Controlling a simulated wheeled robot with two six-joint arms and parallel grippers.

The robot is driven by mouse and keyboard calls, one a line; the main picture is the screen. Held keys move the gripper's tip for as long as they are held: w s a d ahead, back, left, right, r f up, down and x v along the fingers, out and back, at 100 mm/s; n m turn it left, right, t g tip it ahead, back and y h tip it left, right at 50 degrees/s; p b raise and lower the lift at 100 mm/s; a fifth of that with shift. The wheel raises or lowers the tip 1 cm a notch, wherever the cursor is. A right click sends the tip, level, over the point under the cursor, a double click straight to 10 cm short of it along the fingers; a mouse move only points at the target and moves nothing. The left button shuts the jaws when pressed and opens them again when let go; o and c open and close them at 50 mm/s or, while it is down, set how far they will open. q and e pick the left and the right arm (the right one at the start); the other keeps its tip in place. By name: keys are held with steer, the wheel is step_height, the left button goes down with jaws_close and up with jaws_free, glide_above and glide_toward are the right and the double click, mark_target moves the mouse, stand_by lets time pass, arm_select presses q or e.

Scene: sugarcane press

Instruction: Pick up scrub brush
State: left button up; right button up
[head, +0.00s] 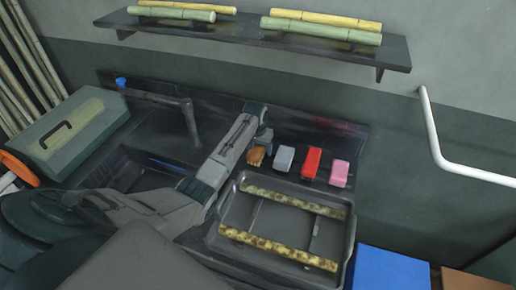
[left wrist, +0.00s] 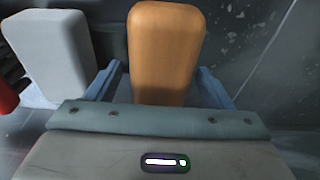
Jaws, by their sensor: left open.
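The scrub brush appears to be the orange-brown block (head: 257,156), at the left end of a row of small items behind the sink tray. In the left wrist view the brush (left wrist: 165,45) shows as a smooth rounded block, its near end between the two blue fingers. My left gripper (head: 260,142) is open, with a finger on each side of the brush. I see gaps beside the brush, and cannot tell if either finger touches it. The brush's underside is hidden. My right gripper is not in view.
A grey block (head: 284,158), a red item (head: 312,162) and a pink block (head: 339,173) stand to the right of the brush. The grey block (left wrist: 52,55) is close to the left finger. A dark tray (head: 345,235) with two mottled bars lies in front. A tap (head: 160,98) stands left.

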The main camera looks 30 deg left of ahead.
arm_select(q)
steer(key=shift+f, duration=0.25)
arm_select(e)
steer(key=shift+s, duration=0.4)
arm_select(q)
steer(key=c, duration=0.9)
steer(key=shift+c, duration=1.3)
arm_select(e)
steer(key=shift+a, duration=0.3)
arm_select(q)
steer(key=shift+r, duration=0.15)
